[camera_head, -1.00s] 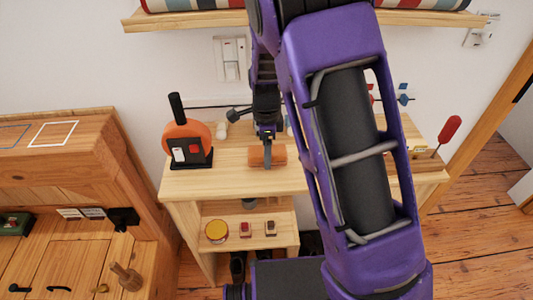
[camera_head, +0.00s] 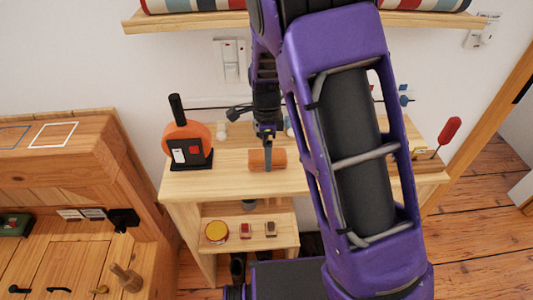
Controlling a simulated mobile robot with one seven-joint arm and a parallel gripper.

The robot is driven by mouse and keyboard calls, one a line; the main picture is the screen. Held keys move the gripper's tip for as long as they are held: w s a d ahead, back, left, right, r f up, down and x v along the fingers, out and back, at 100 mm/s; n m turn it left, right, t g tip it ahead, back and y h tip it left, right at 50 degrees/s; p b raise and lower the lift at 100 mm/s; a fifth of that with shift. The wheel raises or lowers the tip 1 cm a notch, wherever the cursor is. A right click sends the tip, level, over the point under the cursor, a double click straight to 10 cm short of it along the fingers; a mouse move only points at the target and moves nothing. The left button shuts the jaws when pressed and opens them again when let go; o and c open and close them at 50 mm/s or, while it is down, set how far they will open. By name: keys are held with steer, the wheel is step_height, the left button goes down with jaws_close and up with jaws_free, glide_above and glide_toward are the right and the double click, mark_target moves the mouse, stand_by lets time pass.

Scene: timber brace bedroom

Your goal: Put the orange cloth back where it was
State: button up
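The orange cloth (camera_head: 278,160) looks like a small roll and is at the top of the light wooden stand (camera_head: 225,182). My gripper (camera_head: 267,160) points down at the middle of the cloth, with one dark finger in front of it. It appears shut on the cloth; the far finger is hidden. I cannot tell whether the cloth touches the wood below.
An orange round item on a black base (camera_head: 188,148) stands left of the cloth. A red-handled tool (camera_head: 448,132) stands at the right end. A yellow-lidded jar (camera_head: 217,232) and small items sit on the lower shelf. A wall shelf (camera_head: 190,22) is above.

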step_height(320, 180, up, 10)
steer(key=shift+r+p, duration=0.25)
steer(key=shift+p, duration=0.2)
